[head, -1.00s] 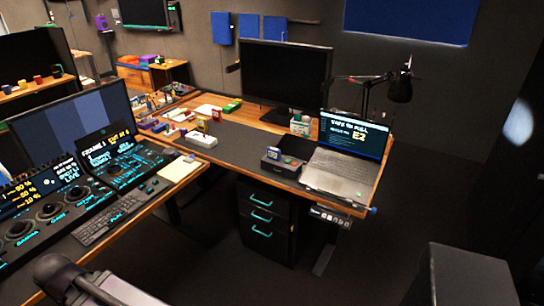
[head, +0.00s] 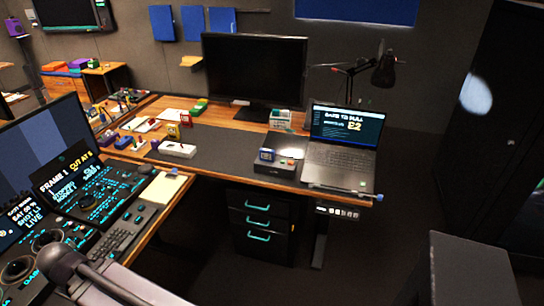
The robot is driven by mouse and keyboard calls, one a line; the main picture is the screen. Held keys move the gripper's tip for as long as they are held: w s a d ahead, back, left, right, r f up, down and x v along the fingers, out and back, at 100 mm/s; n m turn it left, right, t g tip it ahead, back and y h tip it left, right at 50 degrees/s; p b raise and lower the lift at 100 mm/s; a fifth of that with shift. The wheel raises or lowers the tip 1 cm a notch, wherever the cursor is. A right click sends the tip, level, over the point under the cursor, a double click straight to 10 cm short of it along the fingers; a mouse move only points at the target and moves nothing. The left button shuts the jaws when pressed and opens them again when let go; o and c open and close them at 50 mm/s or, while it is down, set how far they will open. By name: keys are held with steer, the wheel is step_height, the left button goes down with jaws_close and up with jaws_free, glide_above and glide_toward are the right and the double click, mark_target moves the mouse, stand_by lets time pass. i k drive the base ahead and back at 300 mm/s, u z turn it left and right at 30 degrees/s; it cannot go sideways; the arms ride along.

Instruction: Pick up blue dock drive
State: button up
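A small dark dock (head: 276,167) sits on the dark mat of the wooden desk, just left of the laptop. A small blue drive (head: 266,155) with a pale label stands upright in the dock's left part, seen small. The right part of the dock's top shows a bright spot. My gripper is not in view; a grey part of my arm shows at the bottom left, well short of the desk.
An open laptop (head: 340,165) stands right of the dock, a monitor (head: 254,72) and a microphone arm behind. A white box (head: 178,150) lies to the left. A control console (head: 95,195) fills the near left. A dark cabinet (head: 468,270) stands at lower right, with floor before the drawers.

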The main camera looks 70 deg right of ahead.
mark_target(266, 155)
steer(key=z, duration=0.45)
steer(key=i, duration=0.6)
steer(key=z, duration=0.85)
steer(key=i, duration=0.7)
steer(key=z, duration=0.4)
